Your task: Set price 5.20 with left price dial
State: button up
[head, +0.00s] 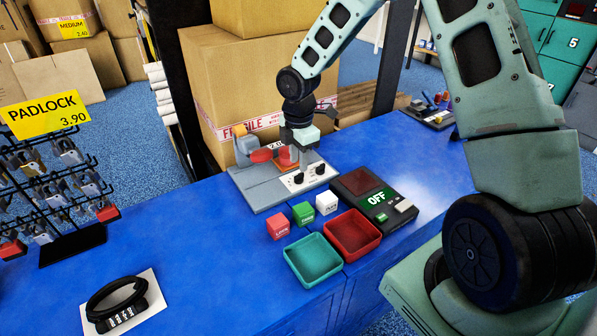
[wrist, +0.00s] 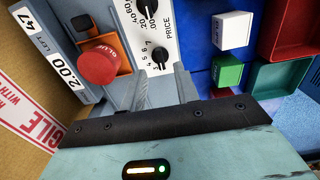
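The grey labelling machine (head: 262,191) stands on the blue counter with a white PRICE panel (head: 309,178). The left price dial (head: 297,180) is a small black knob; it shows in the wrist view (wrist: 160,55) with digits around it, its exact setting unclear. The right price dial (head: 321,169) is beyond it, at the top of the wrist view (wrist: 151,8). Contact cannot be told.
A red GLUE knob (wrist: 98,65) is close to the fingers. Red (head: 278,226), green (head: 303,213) and white (head: 326,203) blocks stand before the machine, near teal (head: 312,279) and red (head: 378,245) trays. A dark device (head: 377,196) reads OFF. Cartons (head: 238,75) rise behind.

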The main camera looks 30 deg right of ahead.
aim_at(299, 174)
jog(key=shift+f, duration=2.05)
jog(key=shift+c, duration=0.3)
grip_shut()
